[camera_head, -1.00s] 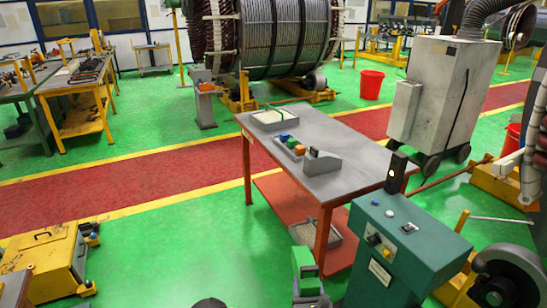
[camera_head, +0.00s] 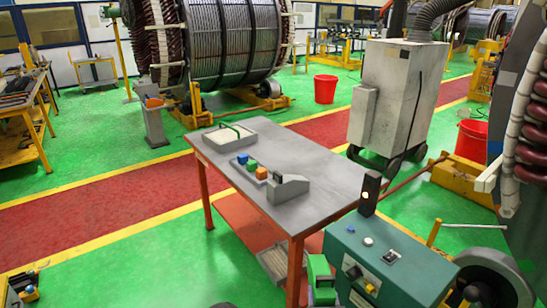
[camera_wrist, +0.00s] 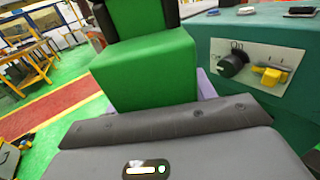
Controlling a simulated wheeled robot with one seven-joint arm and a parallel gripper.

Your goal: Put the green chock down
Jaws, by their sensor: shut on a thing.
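The green chock (camera_wrist: 145,70) fills the upper middle of the wrist view. The dark fingers of my gripper (camera_wrist: 140,14) are on either side of it, and my gripper is shut on it. In the head view the green chock (camera_head: 319,278) shows at the bottom, in the air in front of the table's near end and left of the teal control box. Most of my gripper is out of the head view.
The grey-topped table (camera_head: 325,180) holds a tray (camera_head: 212,148), small blue, green and orange blocks, and a grey bracket (camera_head: 287,187). The teal control box (camera_head: 385,262) stands close on the right; its knob (camera_wrist: 232,65) shows in the wrist view. Green floor lies open at left.

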